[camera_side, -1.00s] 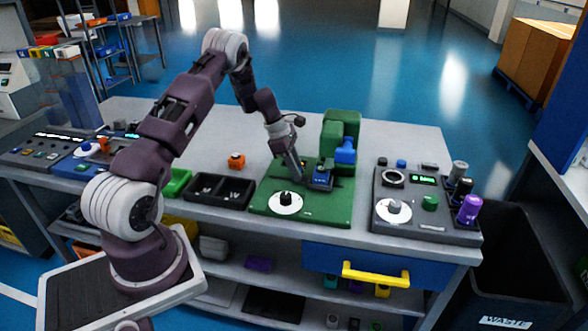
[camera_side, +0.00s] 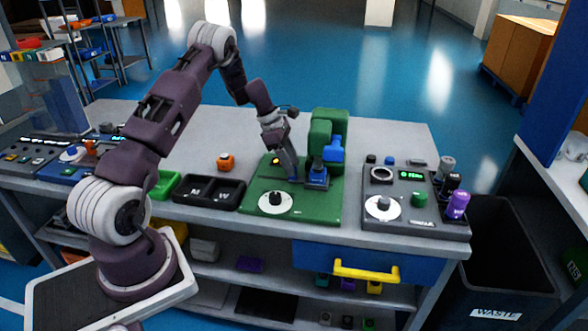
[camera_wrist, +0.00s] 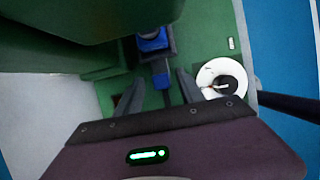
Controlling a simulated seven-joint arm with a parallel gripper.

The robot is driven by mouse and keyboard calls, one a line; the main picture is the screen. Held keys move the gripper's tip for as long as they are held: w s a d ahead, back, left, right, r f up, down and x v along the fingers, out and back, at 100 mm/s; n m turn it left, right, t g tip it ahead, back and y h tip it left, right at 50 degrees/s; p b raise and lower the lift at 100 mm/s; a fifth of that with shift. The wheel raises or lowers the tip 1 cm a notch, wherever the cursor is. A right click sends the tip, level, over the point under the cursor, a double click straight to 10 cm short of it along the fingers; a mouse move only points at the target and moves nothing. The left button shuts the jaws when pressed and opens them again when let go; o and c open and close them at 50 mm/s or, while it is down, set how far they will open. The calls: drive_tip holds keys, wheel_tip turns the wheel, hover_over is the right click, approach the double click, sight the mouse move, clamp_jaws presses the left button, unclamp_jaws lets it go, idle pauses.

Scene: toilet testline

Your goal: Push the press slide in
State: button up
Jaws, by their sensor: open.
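The green press (camera_side: 328,135) stands on a green base plate (camera_side: 318,212) on the bench, with a blue ram part (camera_side: 335,149) on its front. The blue press slide (camera_side: 317,179) lies low in front of the press; its blue handle (camera_wrist: 161,82) shows in the wrist view. My gripper (camera_side: 294,178) is low over the base plate, just left of the slide. In the wrist view my gripper (camera_wrist: 160,92) is open, with its fingers on either side of the slide's handle. Whether they touch it cannot be told.
A white dial (camera_side: 276,202) sits at the front of the base plate, and a small yellow light (camera_side: 275,160) glows behind it. A grey control panel (camera_side: 420,222) stands to the right.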

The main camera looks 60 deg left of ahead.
drive_tip(key=v, duration=0.4)
drive_tip(key=shift+r, duration=0.2)
drive_tip(key=shift+r, duration=0.1)
wheel_tip(320, 180, up, 7)
idle(0.3)
drive_tip(key=shift+s, duration=0.1)
drive_tip(key=s+d+r+m, duration=0.3)
drive_tip(key=d+r+m, duration=0.2)
drive_tip(key=d+r, duration=0.25)
drive_tip(key=s+d+r+m, duration=0.3)
drive_tip(key=d+r+m, duration=0.2)
drive_tip(key=d+r, duration=0.3)
drive_tip(key=s+d+r+m+y, duration=0.25)
drive_tip(key=s+d+m, duration=0.45)
drive_tip(key=s+d, duration=0.35)
drive_tip(key=s+d+f+m+t, duration=0.2)
drive_tip(key=s+m, duration=0.8)
drive_tip(key=s, duration=0.3)
drive_tip(key=shift+s+d+f+y, duration=0.25)
drive_tip(key=shift+d+y, duration=0.1)
drive_tip(key=shift+d, duration=0.05)
